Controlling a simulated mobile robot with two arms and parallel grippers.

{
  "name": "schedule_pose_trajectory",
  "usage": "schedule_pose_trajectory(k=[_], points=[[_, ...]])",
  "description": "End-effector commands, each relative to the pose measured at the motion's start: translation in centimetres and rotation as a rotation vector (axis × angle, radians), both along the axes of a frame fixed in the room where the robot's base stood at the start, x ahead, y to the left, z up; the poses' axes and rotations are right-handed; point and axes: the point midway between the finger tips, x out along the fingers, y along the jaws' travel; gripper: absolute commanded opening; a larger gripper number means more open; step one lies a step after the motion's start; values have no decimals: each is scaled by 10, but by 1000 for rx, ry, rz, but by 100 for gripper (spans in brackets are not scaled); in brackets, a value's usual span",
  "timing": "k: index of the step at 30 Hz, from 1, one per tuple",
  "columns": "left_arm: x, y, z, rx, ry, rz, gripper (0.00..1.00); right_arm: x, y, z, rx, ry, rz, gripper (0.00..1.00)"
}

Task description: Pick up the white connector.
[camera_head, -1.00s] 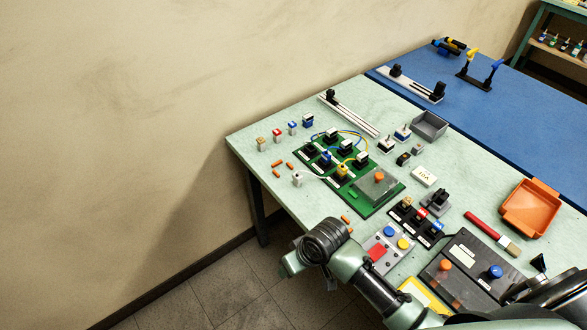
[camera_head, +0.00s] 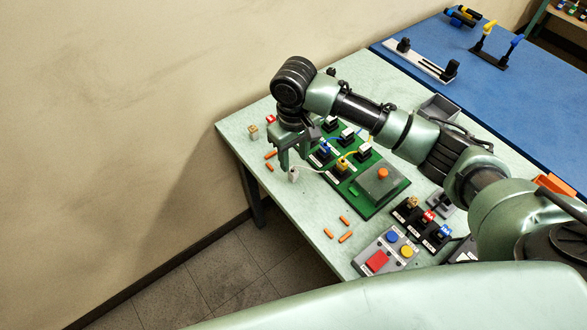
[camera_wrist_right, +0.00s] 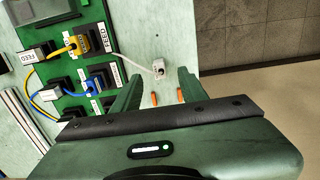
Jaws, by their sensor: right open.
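The white connector (camera_head: 293,175) lies on the pale green table near its front-left edge, with a white cable running to the green board. It also shows in the right wrist view (camera_wrist_right: 158,68), just past the fingertips and roughly centred between them. My right gripper (camera_head: 291,163) points down over it, open and empty, with its fingers to either side in the picture. I cannot tell the exact height left between fingertips and connector. My left gripper is not in view.
The green board (camera_head: 360,193) with plugs and blue and yellow cables stands right beside the connector. Orange pegs (camera_head: 270,154) lie near the table edge. A grey button box (camera_head: 385,250) is nearer me. The front-left table strip is mostly clear.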

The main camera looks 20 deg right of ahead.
Motion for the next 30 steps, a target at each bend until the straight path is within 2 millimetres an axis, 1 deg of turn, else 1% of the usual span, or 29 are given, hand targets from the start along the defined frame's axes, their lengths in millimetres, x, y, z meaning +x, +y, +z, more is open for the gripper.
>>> schedule_pose_trajectory(k=[1,3,5,7,10,13,18,21,22,23,24,26,27,30], points=[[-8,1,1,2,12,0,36,-1,0,-6,-1,4,0,43],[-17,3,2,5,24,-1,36,0,0,-13,0,2,1,43],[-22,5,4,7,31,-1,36,2,0,-20,0,2,-1,43],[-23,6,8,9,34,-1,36,3,0,-31,-1,3,-1,43],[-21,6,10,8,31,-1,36,4,0,-47,0,2,1,43],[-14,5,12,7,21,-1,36,5,0,-58,0,-1,1,43],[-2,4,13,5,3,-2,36,5,0,-62,1,-3,1,43],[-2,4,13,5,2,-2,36,5,0,-62,1,-3,2,43],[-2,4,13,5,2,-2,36,5,0,-62,1,-3,2,40],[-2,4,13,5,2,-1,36,5,0,-62,1,-3,2,32],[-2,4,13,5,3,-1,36,5,0,-62,1,-3,2,20],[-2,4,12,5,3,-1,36,5,0,-62,1,-3,2,4],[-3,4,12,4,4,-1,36,5,0,-62,1,-3,2,0],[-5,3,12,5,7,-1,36,5,0,-62,1,-3,2,0]])
